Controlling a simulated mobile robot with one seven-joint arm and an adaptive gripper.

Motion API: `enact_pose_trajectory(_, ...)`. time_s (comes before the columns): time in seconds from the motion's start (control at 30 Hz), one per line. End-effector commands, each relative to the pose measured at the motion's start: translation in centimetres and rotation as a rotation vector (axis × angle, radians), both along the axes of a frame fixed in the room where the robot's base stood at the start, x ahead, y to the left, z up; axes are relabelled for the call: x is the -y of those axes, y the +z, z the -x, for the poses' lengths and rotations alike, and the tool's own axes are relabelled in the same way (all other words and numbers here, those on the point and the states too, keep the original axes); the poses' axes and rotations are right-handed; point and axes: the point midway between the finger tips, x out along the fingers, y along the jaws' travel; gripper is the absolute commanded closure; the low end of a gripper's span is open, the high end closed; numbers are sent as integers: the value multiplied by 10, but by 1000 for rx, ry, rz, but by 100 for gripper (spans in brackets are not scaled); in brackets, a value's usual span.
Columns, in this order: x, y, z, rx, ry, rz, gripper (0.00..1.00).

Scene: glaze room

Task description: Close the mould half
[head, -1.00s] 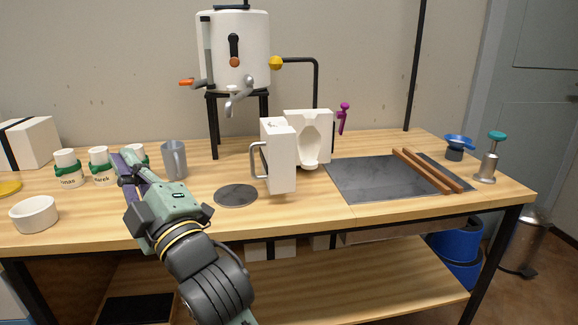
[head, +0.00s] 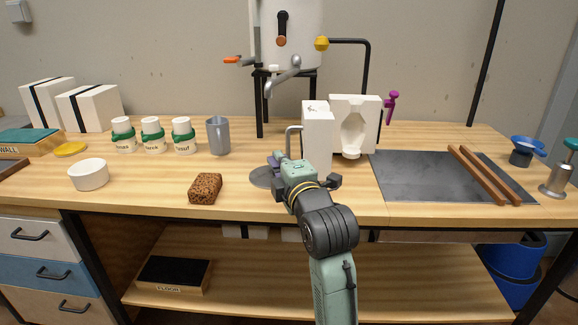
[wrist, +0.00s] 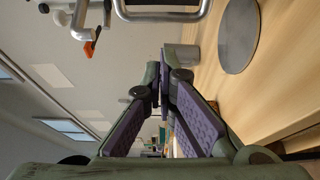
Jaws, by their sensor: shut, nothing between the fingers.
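The white mould stands open near the middle of the table. Its swung-out half (head: 318,138) juts toward the front, with a grey bar handle (head: 289,138) on its left side. The other half (head: 368,112) stands behind, its cavity showing. My gripper (head: 277,158) is shut and empty, over the grey disc, just in front of and below the handle; I cannot tell whether it touches. In the wrist view my purple-padded fingers (wrist: 168,60) are together, and the handle (wrist: 163,12) crosses the top edge, apart from them.
The grey disc (head: 262,178) lies left of the mould. A grey mug (head: 218,136), a brown sponge (head: 205,188) and several green-banded jars (head: 152,135) stand to the left. A tank with a tap (head: 287,76) rises behind. A dark slab (head: 415,175) with wooden strips lies right.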

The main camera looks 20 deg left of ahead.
Motion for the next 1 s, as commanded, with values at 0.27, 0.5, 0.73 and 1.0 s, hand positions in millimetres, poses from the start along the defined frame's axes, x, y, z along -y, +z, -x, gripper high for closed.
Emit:
enact_pose_trajectory(0.27, 10, 1, -27, -1, -2, -2, 100)
enact_pose_trajectory(0.5, 23, 0, -31, 0, -1, -1, 100)
enact_pose_trajectory(0.73, 23, 0, -31, 0, 0, -1, 100)
enact_pose_trajectory(1.0, 28, -1, -31, 1, 0, -2, 100)
